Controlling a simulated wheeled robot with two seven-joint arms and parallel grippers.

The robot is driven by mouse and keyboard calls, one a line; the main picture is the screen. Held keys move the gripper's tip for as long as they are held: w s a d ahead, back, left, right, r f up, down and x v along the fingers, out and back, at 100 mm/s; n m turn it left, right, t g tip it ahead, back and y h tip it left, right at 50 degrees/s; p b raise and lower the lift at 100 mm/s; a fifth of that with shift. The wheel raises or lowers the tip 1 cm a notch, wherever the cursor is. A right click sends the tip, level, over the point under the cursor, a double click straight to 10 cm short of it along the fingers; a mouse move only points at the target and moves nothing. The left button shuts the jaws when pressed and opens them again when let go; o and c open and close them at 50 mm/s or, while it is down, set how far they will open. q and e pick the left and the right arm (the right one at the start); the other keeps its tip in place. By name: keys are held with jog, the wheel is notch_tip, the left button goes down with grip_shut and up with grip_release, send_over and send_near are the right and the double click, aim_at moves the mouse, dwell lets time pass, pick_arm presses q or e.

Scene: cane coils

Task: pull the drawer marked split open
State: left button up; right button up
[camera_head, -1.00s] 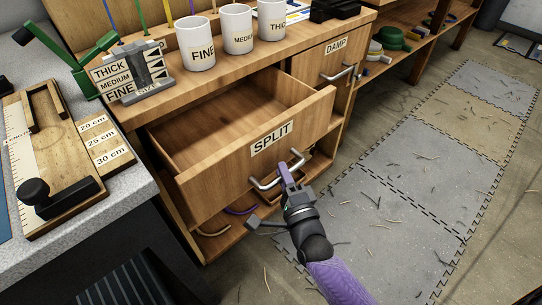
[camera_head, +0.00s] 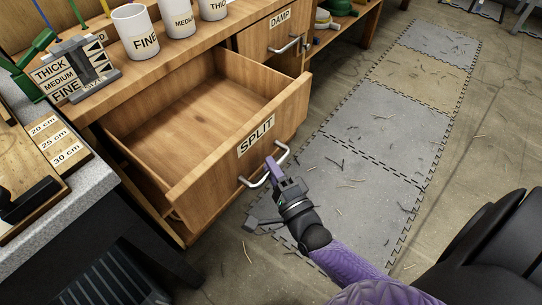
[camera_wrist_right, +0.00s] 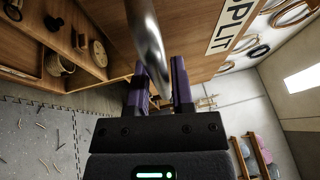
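The wooden drawer (camera_head: 210,172) marked SPLIT (camera_head: 256,136) stands well out from the bench, and its interior looks empty. Its silver bar handle (camera_head: 251,184) is on the front panel below the label. My right gripper (camera_head: 272,167) is at this handle, with one purple finger showing above the bar. In the right wrist view the handle (camera_wrist_right: 148,40) runs down between the two purple fingers (camera_wrist_right: 161,88), which appear closed around it. The exact contact is partly hidden. My left gripper is not in view.
A closed drawer marked DAMP (camera_head: 268,38) is to the right. Mugs marked FINE (camera_head: 134,32), MEDIUM and THICK stand on the bench top. A grey-topped table (camera_head: 92,182) stands close at left. Grey floor mats (camera_head: 365,150) with scattered cane bits lie at right.

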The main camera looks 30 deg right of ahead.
jog(key=shift+o, duration=1.1)
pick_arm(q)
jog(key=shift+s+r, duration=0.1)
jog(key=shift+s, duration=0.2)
pick_arm(e)
jog(key=shift+o, duration=0.3)
pick_arm(q)
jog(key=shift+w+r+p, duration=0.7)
jog(key=shift+p, duration=0.2)
pick_arm(e)
jog(key=s+f, duration=0.1)
jog(key=s, duration=0.8)
jog(key=shift+s+a+f, duration=0.25)
jog(key=shift+s+f, duration=0.1)
jog(key=shift+s, duration=0.05)
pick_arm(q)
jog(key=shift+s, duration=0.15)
